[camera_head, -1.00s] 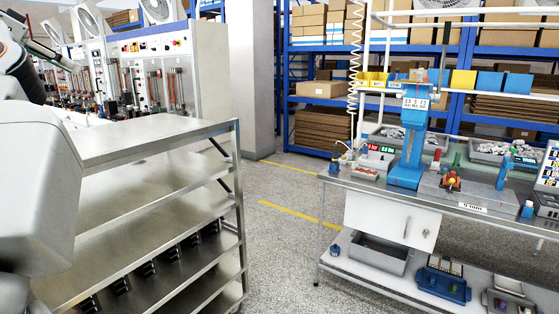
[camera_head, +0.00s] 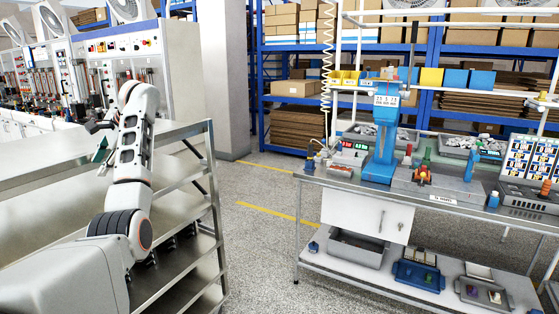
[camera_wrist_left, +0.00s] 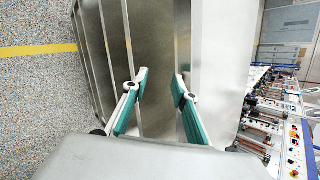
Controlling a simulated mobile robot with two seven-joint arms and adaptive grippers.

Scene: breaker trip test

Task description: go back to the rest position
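My left arm rises from the lower left of the head view, in front of a steel shelf rack (camera_head: 190,128). Its left gripper (camera_head: 99,142) hangs above the rack's top at the left and looks small there. In the left wrist view the left gripper (camera_wrist_left: 160,98) has its two green-padded fingers spread apart, with nothing between them. The metal shelves (camera_wrist_left: 152,50) show behind the fingers. My right gripper is in neither view.
A workbench (camera_head: 445,200) with a blue press (camera_head: 384,135) and trays stands at the right. Test panels (camera_head: 115,75) line the back left. Blue racking (camera_head: 258,70) with boxes is behind. Grey floor with yellow lines (camera_head: 265,212) lies open between rack and bench.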

